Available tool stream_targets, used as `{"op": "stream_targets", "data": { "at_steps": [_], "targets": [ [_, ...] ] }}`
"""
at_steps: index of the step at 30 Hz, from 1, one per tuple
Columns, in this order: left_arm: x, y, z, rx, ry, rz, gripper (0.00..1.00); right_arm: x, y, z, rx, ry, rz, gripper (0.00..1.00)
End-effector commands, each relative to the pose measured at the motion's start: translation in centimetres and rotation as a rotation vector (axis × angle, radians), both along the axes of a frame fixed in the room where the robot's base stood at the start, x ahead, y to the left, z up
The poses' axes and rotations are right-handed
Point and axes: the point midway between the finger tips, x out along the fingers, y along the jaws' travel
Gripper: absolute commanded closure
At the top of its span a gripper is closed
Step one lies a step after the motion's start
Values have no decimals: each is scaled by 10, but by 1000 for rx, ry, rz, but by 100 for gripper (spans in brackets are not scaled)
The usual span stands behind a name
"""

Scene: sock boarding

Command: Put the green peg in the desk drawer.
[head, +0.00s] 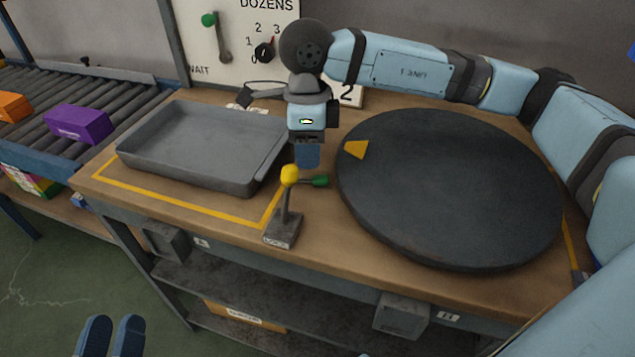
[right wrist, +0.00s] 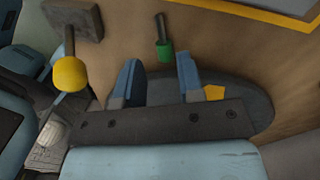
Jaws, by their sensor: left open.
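The green peg (head: 318,181) shows in the head view just right of a yellow-knobbed lever, near the desk's middle. In the right wrist view it has a grey shaft and a green end (right wrist: 164,50). My right gripper (head: 307,166) is above the desk, behind the lever. Its fingers are apart and empty in the right wrist view (right wrist: 158,75), with the peg just beyond their tips. My left gripper (head: 112,335) is open and empty, low in front of the desk. I cannot make out an open drawer; grey boxes (head: 402,315) hang under the desk's front edge.
The yellow-knobbed lever (head: 289,176) stands upright close to the peg. A grey tray (head: 200,180) sits to the left, and a dark round plate (head: 450,190) fills the right. A roller conveyor with a purple block (head: 78,124) is at far left. Shelves lie under the desk.

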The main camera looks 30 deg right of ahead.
Motion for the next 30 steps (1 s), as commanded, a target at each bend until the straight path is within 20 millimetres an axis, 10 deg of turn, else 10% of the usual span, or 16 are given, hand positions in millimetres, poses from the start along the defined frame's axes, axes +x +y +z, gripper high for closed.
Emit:
{"op": "stream_targets", "data": {
  "at_steps": [10, 20, 24, 30],
  "targets": [
    [2, -2, -28, 40, 74, -23, 57, -2, 0, -47, -1, 0, 1, 65],
    [2, -2, -30, 46, 88, -27, 57, -3, 1, -52, 0, 0, 1, 65],
    [2, -2, -30, 46, 88, -27, 57, -3, 1, -52, 0, 0, 1, 97],
    [2, -3, -30, 45, 88, -27, 57, -3, 1, -52, 0, 0, 1, 100]
  ]
}}
